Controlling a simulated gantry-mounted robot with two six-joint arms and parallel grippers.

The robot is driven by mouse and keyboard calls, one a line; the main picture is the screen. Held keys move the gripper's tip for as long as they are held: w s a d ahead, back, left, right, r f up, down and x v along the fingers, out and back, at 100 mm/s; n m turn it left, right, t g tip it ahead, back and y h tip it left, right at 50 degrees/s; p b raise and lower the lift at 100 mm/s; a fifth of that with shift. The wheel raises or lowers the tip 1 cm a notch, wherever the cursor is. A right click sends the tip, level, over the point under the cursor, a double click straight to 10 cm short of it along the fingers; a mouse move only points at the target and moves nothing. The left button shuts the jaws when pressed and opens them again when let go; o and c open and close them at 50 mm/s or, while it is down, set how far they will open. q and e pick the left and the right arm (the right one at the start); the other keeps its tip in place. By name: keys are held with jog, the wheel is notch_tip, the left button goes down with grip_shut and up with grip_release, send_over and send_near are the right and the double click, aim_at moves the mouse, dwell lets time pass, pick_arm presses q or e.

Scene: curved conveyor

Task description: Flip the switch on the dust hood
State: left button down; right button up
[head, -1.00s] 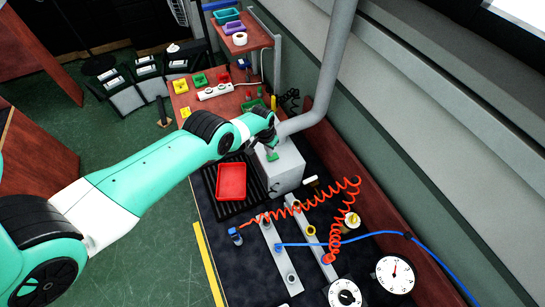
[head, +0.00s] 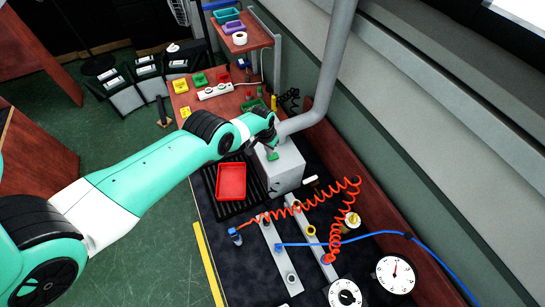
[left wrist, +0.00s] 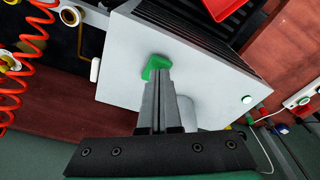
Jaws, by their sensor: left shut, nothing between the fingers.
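The dust hood (head: 287,177) is a grey-white box with a duct pipe (head: 325,85) rising from it. It also fills the middle of the left wrist view (left wrist: 115,75). Its green switch (head: 272,156) is on the top face; the switch shows in the left wrist view (left wrist: 156,64) right at my fingertips. My left gripper (head: 271,147) is shut and empty, with its tips at the switch, seemingly touching it (left wrist: 155,76). The fingers hide part of the switch. My right gripper is not in view.
A red tray (head: 231,181) lies on a black ribbed rack left of the hood. A red coiled hose (head: 300,207), a blue hose (head: 375,235) and gauges (head: 395,274) lie in front. The pipe rises close beside my left gripper.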

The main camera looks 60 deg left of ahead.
aim_at(269, 157)
pick_arm(q)
jog(key=shift+f+b, duration=0.75)
jog(key=shift+f, duration=0.05)
jog(key=shift+r, duration=0.1)
notch_tip(269, 157, up, 7)
jog(key=p, duration=0.7)
dwell(0.3)
